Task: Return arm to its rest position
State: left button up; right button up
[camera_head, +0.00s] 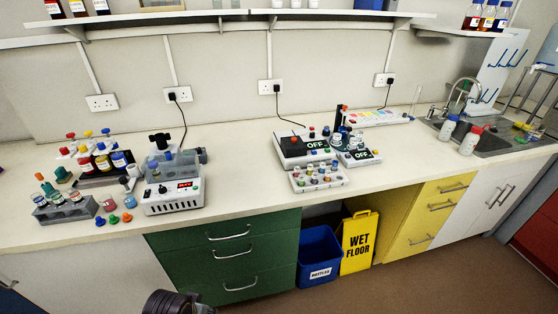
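Neither of my grippers shows in the head view. A dark, rounded, ribbed part (176,303), seemingly of my own arm, pokes in at the bottom edge, in front of the green drawers. Only its top shows, so I cannot tell which arm it belongs to. No arm or gripper is over the bench (235,200), and nothing held can be seen.
Green drawers (222,262), a blue bin (319,256) and a yellow sign (358,242) are below.

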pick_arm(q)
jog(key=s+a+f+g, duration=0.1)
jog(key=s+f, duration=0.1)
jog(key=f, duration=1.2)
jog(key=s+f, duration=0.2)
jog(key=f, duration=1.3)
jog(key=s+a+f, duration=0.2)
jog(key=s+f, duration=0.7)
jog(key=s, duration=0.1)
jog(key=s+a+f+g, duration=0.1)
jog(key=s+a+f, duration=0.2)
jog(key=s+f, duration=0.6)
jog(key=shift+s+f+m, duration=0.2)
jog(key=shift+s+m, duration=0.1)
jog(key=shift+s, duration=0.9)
